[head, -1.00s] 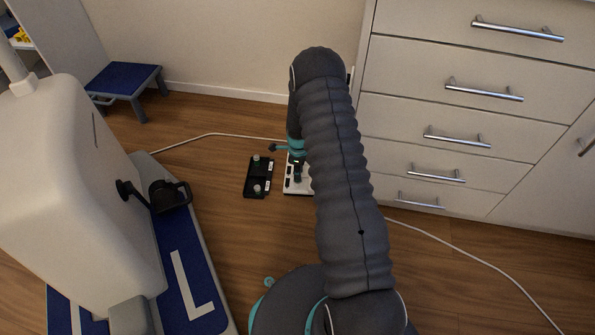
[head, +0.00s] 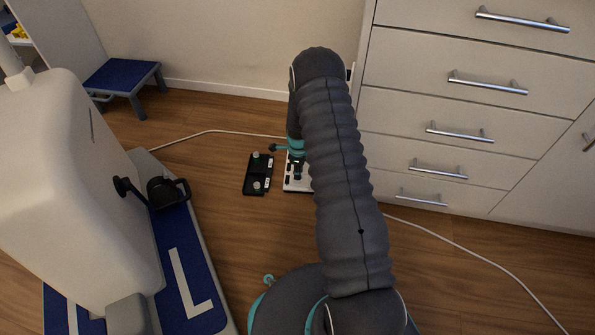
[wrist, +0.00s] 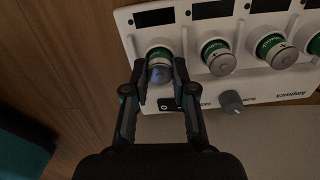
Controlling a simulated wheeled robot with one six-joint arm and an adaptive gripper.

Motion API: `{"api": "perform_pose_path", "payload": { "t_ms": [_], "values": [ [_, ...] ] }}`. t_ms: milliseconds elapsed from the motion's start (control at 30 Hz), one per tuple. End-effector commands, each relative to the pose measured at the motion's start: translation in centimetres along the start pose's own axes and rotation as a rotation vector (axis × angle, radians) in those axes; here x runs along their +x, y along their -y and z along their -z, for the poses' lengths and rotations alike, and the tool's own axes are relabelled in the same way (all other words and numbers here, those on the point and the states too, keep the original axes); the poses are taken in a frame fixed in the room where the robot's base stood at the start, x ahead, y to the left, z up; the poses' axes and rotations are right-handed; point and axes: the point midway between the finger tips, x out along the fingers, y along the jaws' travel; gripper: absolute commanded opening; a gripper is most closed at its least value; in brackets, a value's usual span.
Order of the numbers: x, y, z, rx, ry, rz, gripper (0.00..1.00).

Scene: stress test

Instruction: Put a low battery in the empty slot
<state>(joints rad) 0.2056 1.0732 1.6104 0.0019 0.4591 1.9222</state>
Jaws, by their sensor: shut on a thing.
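The white charger (wrist: 190,25) fills the upper part of the wrist view, with a row of round slots. Green-sided batteries with grey tops (wrist: 221,62) stand in the slots to the right. My gripper (wrist: 161,76) is shut on a battery with a blue-grey top (wrist: 160,70) at the leftmost slot. How deep this battery sits there is hidden. In the head view, the charger (head: 293,185) lies on the floor, partly behind my arm. A black tray (head: 250,172) lies left of it with two batteries (head: 257,185) upright in it.
A dark knob (wrist: 231,101) stands on the charger's near side. White drawers (head: 410,100) stand at the right. A white cable (head: 455,240) crosses the floor. A white machine with a blue platform (head: 190,280) is at the left, and a blue step stool (head: 122,76) is behind.

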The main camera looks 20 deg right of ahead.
Motion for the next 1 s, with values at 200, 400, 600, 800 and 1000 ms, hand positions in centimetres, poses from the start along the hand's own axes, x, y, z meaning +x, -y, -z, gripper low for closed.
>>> {"api": "perform_pose_path", "payload": {
  "t_ms": [200, 400, 600, 800, 1000],
  "values": [
    [0.0, 0.0, 0.0, 0.0, 0.0, 0.0, 0.0],
    [0.0, 0.0, 0.0, 0.0, 0.0, 0.0, 0.53],
    [0.0, 0.0, 0.0, 0.0, 0.0, 0.0, 0.55],
    [-0.5, 0.0, 0.0, 0.0, 0.0, 0.001, 0.55],
    [-3.5, 0.1, -0.1, 0.0, 0.001, 0.004, 0.55]
  ]
}}
